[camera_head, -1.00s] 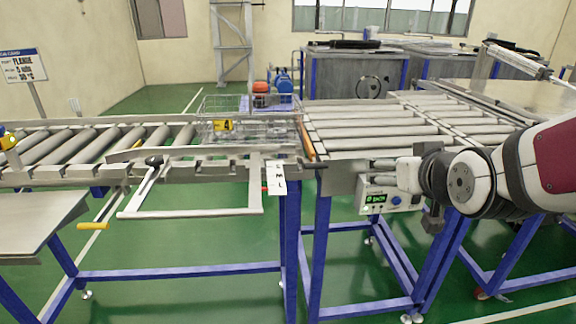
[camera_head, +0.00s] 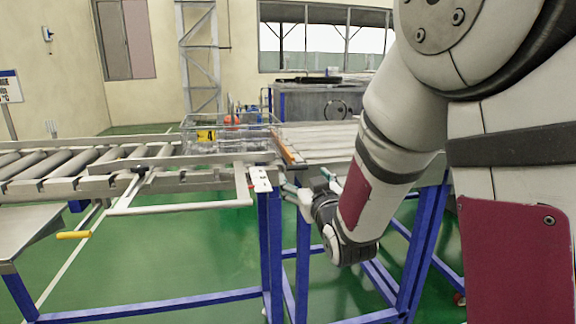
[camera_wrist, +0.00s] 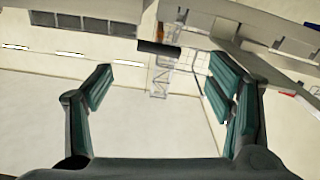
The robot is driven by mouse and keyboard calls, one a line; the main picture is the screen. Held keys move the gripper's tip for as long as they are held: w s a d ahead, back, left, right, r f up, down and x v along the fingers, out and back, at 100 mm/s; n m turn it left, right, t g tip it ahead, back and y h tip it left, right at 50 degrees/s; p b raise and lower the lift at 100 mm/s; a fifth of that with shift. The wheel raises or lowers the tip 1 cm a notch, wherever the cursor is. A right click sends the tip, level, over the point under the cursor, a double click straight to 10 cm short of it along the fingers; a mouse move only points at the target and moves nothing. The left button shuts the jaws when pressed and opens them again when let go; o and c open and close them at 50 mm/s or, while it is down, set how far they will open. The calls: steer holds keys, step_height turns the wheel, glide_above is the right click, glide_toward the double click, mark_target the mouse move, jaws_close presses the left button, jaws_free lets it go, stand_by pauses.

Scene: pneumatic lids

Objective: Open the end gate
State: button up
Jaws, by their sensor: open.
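The roller conveyor (camera_head: 75,160) runs along the left, with a pale U-shaped bar frame (camera_head: 180,206) hanging at its front side and a yellow-orange handle (camera_head: 73,235) at that side's left. An orange-edged strip (camera_head: 285,148) crosses the conveyor where it meets the right-hand section; I cannot tell for certain which part is the end gate. My gripper (camera_head: 289,189) is open beside the conveyor's end, close to a white label plate (camera_head: 260,180). In the wrist view my open fingers (camera_wrist: 160,88) stand apart with nothing between them. A dark cylinder (camera_wrist: 158,48) shows beyond them; whether it belongs to the gate is unclear.
A wire basket (camera_head: 225,140) with a yellow tag sits on the conveyor's end. Blue legs (camera_head: 270,245) stand close to my gripper. A metal side table (camera_head: 25,235) is at the lower left. Green floor is open below. My arm hides much of the right.

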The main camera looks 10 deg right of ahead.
mark_target(298, 169)
steer(key=w, duration=0.9)
steer(key=shift+w+d+f+b, duration=0.1)
steer(key=shift+b, duration=0.2)
